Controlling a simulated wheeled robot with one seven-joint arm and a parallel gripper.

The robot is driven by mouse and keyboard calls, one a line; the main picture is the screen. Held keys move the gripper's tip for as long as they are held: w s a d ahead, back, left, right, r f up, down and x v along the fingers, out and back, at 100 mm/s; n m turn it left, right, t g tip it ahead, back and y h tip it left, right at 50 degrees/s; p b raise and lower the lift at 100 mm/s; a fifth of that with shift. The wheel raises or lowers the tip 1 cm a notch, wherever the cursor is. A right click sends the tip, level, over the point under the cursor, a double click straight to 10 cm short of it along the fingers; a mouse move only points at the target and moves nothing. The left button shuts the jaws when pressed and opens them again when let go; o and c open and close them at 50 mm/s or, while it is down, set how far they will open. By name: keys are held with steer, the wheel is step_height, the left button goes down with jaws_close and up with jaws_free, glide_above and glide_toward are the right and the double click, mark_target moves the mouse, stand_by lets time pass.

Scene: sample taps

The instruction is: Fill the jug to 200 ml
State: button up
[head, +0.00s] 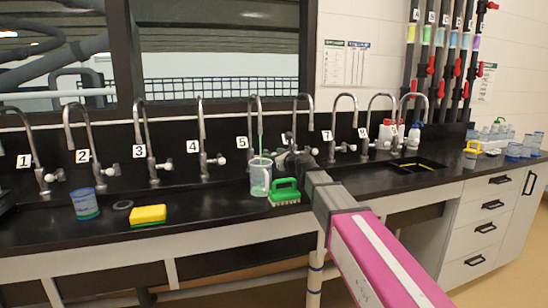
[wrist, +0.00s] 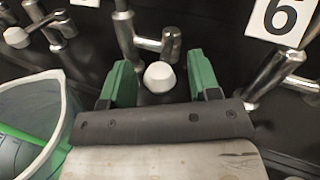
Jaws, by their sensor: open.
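A clear jug (head: 260,178) with greenish contents stands on the counter under the tap labelled 5. A thin green line runs from that tap's spout (head: 256,99) down into the jug, apparently a stream; the level cannot be read. In the wrist view the jug (wrist: 28,115) is at the left edge, partly cut off, with a bright green band showing inside. My gripper (head: 284,158) is just right of the jug, behind a green brush. In the wrist view its green fingers (wrist: 160,73) are open on either side of a white tap knob (wrist: 160,78), with gaps to it.
The green brush (head: 284,192) lies close right of the jug. A yellow sponge (head: 148,215), a dark ring (head: 123,205) and a blue-banded beaker (head: 86,204) are to the left. Label 6 (wrist: 281,17) is right of the knob.

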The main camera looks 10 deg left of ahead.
steer(key=shift+w+a, duration=0.15)
steer(key=shift+a, duration=0.1)
jaws_close()
steer(key=shift+w+d+n+g+y, duration=0.2)
steer(key=shift+d+n+g+y, duration=0.1)
steer(key=shift+g, duration=0.1)
jaws_free()
steer(key=shift+s, duration=0.1)
steer(key=v, duration=1)
steer(key=shift+s+d, duration=0.2)
steer(key=shift+d, duration=0.1)
